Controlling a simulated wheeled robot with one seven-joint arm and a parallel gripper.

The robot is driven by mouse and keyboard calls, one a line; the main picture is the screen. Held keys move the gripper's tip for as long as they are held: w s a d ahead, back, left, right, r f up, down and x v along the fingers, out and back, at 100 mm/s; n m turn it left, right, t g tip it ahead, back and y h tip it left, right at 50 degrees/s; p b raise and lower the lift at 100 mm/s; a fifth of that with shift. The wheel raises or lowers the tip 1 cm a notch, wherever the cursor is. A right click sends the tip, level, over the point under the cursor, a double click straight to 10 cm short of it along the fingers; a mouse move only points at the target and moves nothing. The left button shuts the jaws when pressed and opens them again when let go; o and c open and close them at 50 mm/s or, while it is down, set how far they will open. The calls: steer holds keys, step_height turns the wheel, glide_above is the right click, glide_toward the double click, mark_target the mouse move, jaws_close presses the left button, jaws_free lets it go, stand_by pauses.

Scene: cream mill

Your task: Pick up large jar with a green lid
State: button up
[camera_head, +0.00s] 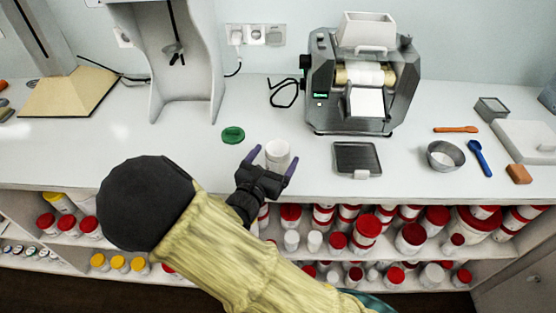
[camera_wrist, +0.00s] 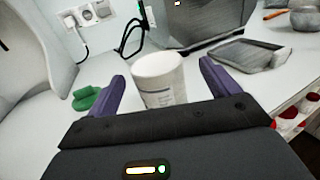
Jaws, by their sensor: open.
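A large white jar (camera_head: 278,154) stands upright on the white counter, with no lid visible on it. In the wrist view, the jar (camera_wrist: 160,80) stands between the two spread fingers (camera_wrist: 163,85), with a gap visible on each side. The jar's lower part is hidden behind the gripper body.
A grey mill machine (camera_head: 362,80) stands behind to the right, with a dark tray (camera_head: 357,158) in front. A metal ring (camera_head: 445,155), a blue spoon (camera_head: 480,158) and an orange tool (camera_head: 456,129) lie farther right. Shelves below the counter hold several red-lidded jars (camera_head: 410,237).

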mark_target(283, 143)
steer(key=x, duration=0.5)
steer(key=shift+w+a+f, duration=0.1)
steer(key=shift+w+f, duration=0.05)
steer(key=shift+f, duration=0.15)
steer(key=shift+c, duration=0.2)
steer(key=c, duration=1)
